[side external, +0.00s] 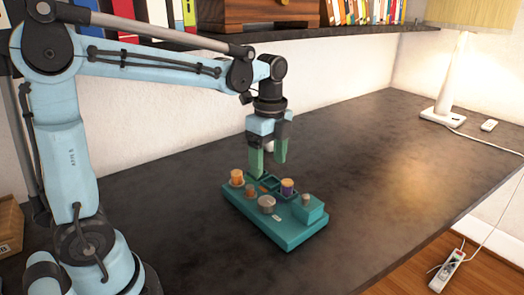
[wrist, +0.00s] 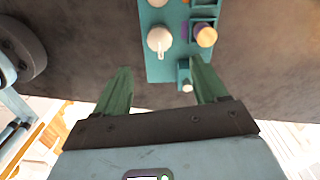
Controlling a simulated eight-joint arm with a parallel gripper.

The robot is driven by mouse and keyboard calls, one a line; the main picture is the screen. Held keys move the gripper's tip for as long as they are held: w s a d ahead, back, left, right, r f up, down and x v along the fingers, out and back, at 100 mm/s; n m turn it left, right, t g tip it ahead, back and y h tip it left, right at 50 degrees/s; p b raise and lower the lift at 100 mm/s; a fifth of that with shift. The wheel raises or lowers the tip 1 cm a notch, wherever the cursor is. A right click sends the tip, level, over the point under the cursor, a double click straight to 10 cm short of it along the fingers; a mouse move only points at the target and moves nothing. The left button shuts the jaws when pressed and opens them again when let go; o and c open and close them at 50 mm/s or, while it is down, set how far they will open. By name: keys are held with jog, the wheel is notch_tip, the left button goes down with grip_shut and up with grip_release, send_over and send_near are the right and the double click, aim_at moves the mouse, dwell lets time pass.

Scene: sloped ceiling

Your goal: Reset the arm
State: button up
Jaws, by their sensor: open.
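My gripper (side external: 268,157) is open, with two green fingers pointing down. In the side external view it hangs above the back edge of a teal board (side external: 287,238) on the dark table. The fingers look empty. In the wrist view, the gripper (wrist: 160,88) shows its fingers spread apart, with the board (wrist: 158,68) beyond them. The board bears several small items: an orange-topped piece (side external: 237,177), a purple piece with an orange top (side external: 288,187), a grey round piece (side external: 267,204) and a teal block with a knob (side external: 308,210).
The dark table (side external: 400,150) is largely clear to the right of the board. A lit lamp (side external: 455,80) stands at the far right. A shelf (side external: 330,32) with books and a wooden box (side external: 255,14) runs along the back wall. A power strip (side external: 446,271) lies beyond the table's right edge.

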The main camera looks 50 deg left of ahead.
jog(key=shift+r, duration=0.5)
jog(key=s+d+f+n+t, duration=0.2)
jog(key=s+n+t, duration=0.5)
jog(key=n, duration=0.8)
jog(key=shift+s+d+f+n, duration=0.3)
jog(key=shift+s+d+n, duration=0.1)
jog(key=shift+s, duration=0.1)
